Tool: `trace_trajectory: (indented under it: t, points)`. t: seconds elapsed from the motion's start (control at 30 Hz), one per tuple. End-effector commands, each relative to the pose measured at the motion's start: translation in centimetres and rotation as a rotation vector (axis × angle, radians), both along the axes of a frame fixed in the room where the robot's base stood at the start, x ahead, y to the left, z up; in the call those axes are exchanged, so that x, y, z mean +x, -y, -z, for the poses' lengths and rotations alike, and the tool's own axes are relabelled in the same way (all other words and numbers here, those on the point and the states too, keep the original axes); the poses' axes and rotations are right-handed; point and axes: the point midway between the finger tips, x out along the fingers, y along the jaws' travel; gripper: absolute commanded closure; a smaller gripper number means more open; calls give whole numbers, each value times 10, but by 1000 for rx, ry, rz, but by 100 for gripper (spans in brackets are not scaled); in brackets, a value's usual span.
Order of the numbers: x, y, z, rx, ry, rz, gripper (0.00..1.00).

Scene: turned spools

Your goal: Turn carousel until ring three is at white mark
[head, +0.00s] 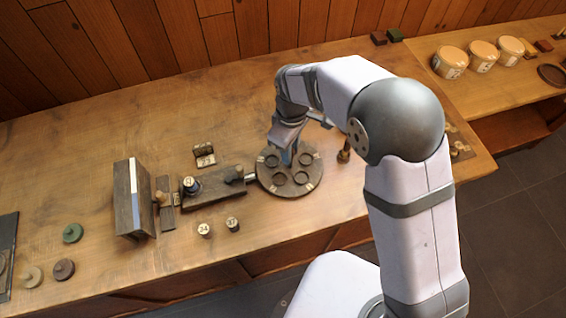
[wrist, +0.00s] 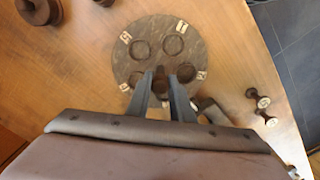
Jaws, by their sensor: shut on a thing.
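The carousel (head: 290,190) is a dark round disc on the bench with several round recesses. It also shows in the wrist view (wrist: 150,33). Small pale tags with dark marks sit near its rim; I cannot read them surely. My gripper (head: 290,157) is over the middle of the disc. In the wrist view its two fingers (wrist: 161,82) are closed on a dark brown knob (wrist: 160,80) at the disc's centre. A small pale piece (head: 251,177) lies at the disc's left edge in the head view; I cannot tell if it is the white mark.
A dark wooden block (head: 213,188) with spools stands left of the carousel. An upright board (head: 130,200) is farther left. Two pale-topped spools (head: 204,229) stand in front. More spools (wrist: 262,102) stand beside the disc. Tubs (head: 450,62) stand on the right-hand bench.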

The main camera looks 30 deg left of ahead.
Motion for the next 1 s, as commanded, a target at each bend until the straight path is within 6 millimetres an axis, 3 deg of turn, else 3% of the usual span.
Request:
trace_trajectory:
  t: [0.23, 0.63, 0.97, 1.0]
  points:
    - [0, 0, -1, 0, 0, -67, 96]
    - [0, 0, -1, 1, 0, -496, 96]
    - [0, 0, 0, 1, 1, -555, 96]
    - [0, 0, 0, 1, 1, -555, 78]
